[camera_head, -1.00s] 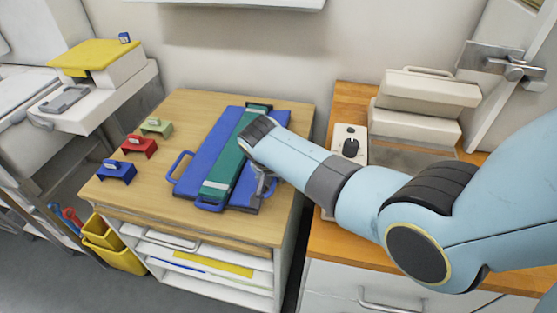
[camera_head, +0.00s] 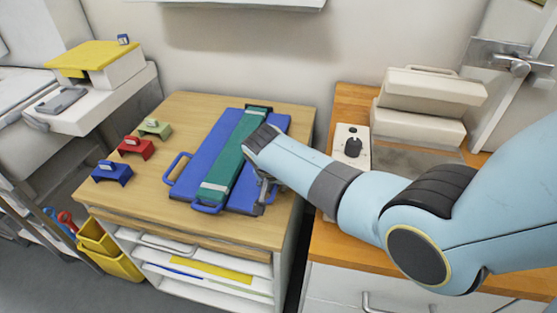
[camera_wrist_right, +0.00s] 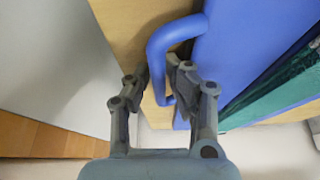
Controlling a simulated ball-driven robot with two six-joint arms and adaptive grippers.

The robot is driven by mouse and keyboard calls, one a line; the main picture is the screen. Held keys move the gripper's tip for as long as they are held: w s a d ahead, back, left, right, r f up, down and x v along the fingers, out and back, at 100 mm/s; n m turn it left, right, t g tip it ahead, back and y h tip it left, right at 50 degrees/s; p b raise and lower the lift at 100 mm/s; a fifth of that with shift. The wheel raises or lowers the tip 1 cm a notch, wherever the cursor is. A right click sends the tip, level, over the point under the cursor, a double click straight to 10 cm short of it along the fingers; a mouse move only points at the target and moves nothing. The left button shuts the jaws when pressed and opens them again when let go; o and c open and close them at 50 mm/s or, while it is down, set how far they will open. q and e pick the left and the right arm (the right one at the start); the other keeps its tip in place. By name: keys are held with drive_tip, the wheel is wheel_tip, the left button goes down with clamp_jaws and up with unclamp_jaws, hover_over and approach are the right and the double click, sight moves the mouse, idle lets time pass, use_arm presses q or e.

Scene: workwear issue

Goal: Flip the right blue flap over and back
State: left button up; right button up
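The right blue flap (camera_head: 268,140) lies flat on the wooden table top, partly covered along its inner edge by a green strip (camera_head: 232,160) with a pale band near its front end. It also shows in the right wrist view (camera_wrist_right: 235,50), with its blue looped handle (camera_wrist_right: 160,45). My right gripper (camera_head: 265,197) is at the outer right edge of the flap, and my wrist hides the handle in the head view. In the wrist view, its fingertips (camera_wrist_right: 158,72) are close together on either side of the handle bar. My left gripper is not in view.
The left blue flap (camera_head: 205,150) has a handle (camera_head: 174,168) on its left. Blue (camera_head: 112,175), red (camera_head: 135,150) and green (camera_head: 155,129) blocks stand at the table's left. A wooden-topped cabinet (camera_head: 320,240) stands right, across a narrow gap.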

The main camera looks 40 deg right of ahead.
drive_tip(key=shift+w+a, duration=0.1)
drive_tip(key=shift+a, duration=0.05)
wheel_tip(320, 180, up, 8)
drive_tip(key=p, duration=0.8)
drive_tip(key=shift+r, duration=0.1)
